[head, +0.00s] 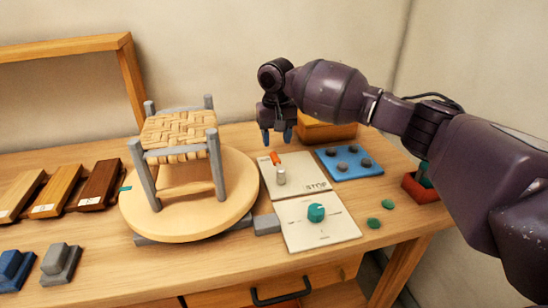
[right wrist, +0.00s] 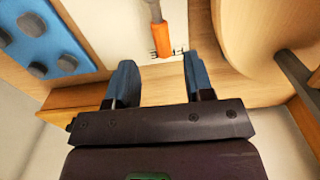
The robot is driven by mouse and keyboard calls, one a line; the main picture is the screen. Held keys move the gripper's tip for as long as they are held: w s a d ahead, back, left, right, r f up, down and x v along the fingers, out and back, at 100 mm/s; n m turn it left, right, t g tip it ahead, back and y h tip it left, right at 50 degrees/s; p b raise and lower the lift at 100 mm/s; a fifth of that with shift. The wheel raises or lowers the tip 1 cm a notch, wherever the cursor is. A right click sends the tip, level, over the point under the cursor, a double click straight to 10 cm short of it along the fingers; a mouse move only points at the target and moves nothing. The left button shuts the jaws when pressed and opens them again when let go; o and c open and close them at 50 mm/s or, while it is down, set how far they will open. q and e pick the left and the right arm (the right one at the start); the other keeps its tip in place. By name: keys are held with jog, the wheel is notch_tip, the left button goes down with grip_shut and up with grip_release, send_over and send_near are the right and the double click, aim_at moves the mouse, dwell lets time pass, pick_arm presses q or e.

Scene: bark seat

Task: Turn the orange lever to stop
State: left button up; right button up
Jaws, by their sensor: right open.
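The orange lever (head: 275,158) stands on a cream panel (head: 311,171) with a grey knob (head: 281,176) at its near end. The word STOP is printed at the panel's lower right corner. In the right wrist view the lever's orange tip (right wrist: 161,40) lies ahead, between the lines of the two fingers. My right gripper (head: 277,136) is open and empty, pointing down just behind the lever, apart from it. Its blue fingers (right wrist: 158,82) also show in the right wrist view. My left gripper is not in view.
A woven stool (head: 180,128) stands on a round turntable (head: 237,193) left of the panel. A second panel (head: 335,229) with a teal knob (head: 316,212) lies in front. A blue board (head: 349,171) with dark knobs and a wooden box (head: 322,130) are close right of my gripper.

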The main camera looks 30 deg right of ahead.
aim_at(276, 158)
notch_tip(276, 158, down, 6)
jog(key=shift+f+b, duration=0.25)
jog(key=shift+b, duration=0.35)
jog(key=shift+c, duration=0.2)
grip_shut()
